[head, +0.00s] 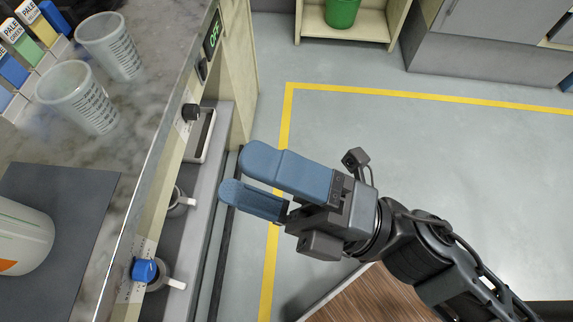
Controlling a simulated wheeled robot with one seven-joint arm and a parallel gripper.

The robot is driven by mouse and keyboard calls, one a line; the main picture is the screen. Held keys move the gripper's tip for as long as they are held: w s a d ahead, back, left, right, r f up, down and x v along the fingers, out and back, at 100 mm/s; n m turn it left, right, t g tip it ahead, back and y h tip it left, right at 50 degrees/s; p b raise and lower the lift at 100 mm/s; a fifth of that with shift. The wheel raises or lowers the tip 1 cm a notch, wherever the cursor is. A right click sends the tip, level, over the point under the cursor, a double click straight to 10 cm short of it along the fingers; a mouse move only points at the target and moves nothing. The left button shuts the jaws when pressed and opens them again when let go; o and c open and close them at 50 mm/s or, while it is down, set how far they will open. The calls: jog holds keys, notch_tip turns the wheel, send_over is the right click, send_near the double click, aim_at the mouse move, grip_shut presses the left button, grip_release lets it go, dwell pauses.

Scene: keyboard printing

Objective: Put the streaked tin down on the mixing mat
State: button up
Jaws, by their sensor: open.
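A white tin (22,232) with an orange patch is at the left edge of the head view, partly cut off. It is on the dark grey mat (88,192), which lies on the counter. The cut-off part hides whether the tin has more streaks. My gripper (240,176), with two blue fingers, is open and empty. It is to the right of the counter's front edge, over the floor side, well apart from the tin and the mat.
Two translucent measuring cups (78,97) stand on the marble counter (150,75) above the mat. Coloured cartons (42,30) line the top left. A blue knob (145,270) and a black knob (190,112) stick out from the counter front.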

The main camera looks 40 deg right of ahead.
jog(key=s+d+f+m+g+h, duration=0.1)
jog(key=s+d+f+m+h, duration=0.3)
jog(key=m, duration=0.9)
jog(key=s+d+f+m+g+h, duration=0.1)
jog(key=s+d+f+m+h, duration=0.4)
jog(key=s+d+m+h, duration=0.5)
jog(key=m, duration=0.3)
jog(key=shift+s+d+f+g+h, duration=0.15)
jog(key=shift+s+d+g+h, duration=0.15)
